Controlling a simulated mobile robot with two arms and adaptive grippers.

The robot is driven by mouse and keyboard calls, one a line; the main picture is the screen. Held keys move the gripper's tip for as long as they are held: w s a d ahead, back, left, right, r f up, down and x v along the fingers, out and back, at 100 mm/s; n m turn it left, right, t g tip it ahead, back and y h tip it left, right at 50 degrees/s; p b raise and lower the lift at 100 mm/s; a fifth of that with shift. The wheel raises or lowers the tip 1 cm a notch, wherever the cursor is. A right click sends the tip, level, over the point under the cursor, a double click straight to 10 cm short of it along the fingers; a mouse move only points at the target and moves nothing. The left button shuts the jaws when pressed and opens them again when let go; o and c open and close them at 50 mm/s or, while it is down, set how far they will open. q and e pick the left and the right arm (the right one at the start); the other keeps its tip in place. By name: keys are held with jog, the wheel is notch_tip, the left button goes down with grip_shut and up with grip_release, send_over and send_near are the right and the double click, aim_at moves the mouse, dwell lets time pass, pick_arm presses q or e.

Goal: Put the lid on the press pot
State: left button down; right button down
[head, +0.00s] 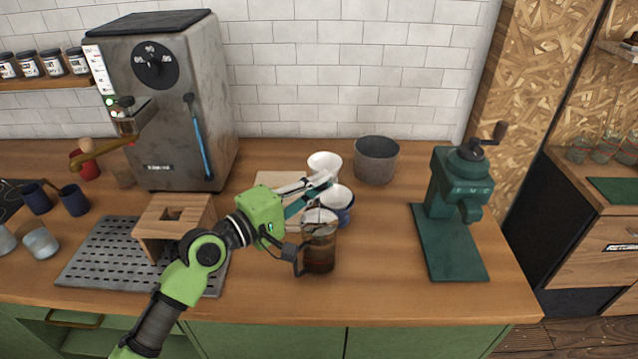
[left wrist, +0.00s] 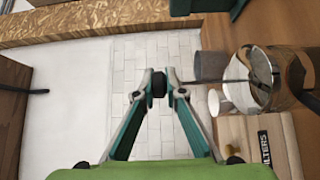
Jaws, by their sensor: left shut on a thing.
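The press pot (head: 319,258) stands on the wooden counter, a glass pot with dark brown contents and a dark handle at its left. My left gripper (head: 324,180) is above it, shut on the dark knob of the lid's plunger. In the left wrist view the fingertips (left wrist: 158,84) close on this knob, and a thin rod runs right to the silvery lid (left wrist: 261,77) at the mouth of the pot (left wrist: 290,75). I cannot tell whether the lid rests on the rim or hovers just above it. My right gripper is not in view.
White cups (head: 324,165) and a blue cup (head: 343,215) stand close behind the pot. A grey canister (head: 376,160) is farther back, a green grinder (head: 455,200) at right. A wooden stand (head: 172,222) and espresso machine (head: 165,100) are left. Counter right of the pot is clear.

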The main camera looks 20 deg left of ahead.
pick_arm(q)
jog(key=shift+f+b, duration=0.3)
jog(key=shift+f, duration=0.3)
dwell(1.3)
dwell(0.4)
jog(key=c, duration=2)
grip_release()
jog(key=shift+s+f, duration=0.1)
jog(key=v, duration=1.2)
